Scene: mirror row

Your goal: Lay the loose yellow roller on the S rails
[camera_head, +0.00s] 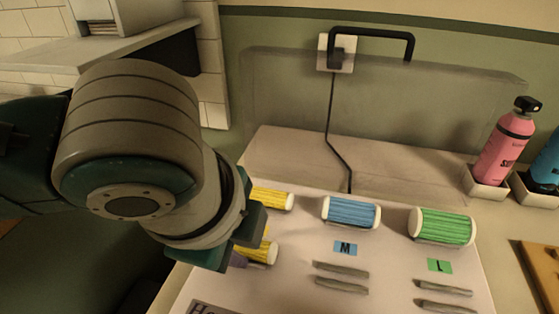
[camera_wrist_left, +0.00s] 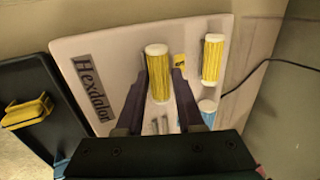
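A yellow roller (camera_wrist_left: 158,75) with white ends is between the fingers of my left gripper (camera_wrist_left: 160,82), which appear to touch its sides. In the head view this roller (camera_head: 262,252) is partly hidden by the gripper (camera_head: 240,255). It is over the spot in front of the yellow label (camera_wrist_left: 179,60), in line with the other rail pairs. The rails under it are hidden, and I cannot tell if it rests on them. Another yellow roller (camera_head: 272,199) lies in the back row, also in the left wrist view (camera_wrist_left: 213,60). My right gripper is not in view.
A blue roller (camera_head: 350,213) and a green roller (camera_head: 442,227) lie behind the M rails (camera_head: 341,277) and L rails (camera_head: 445,296), which are empty. A pink bottle (camera_head: 504,145) stands at right. A dark tray (camera_wrist_left: 40,80) holds a yellow object (camera_wrist_left: 28,112).

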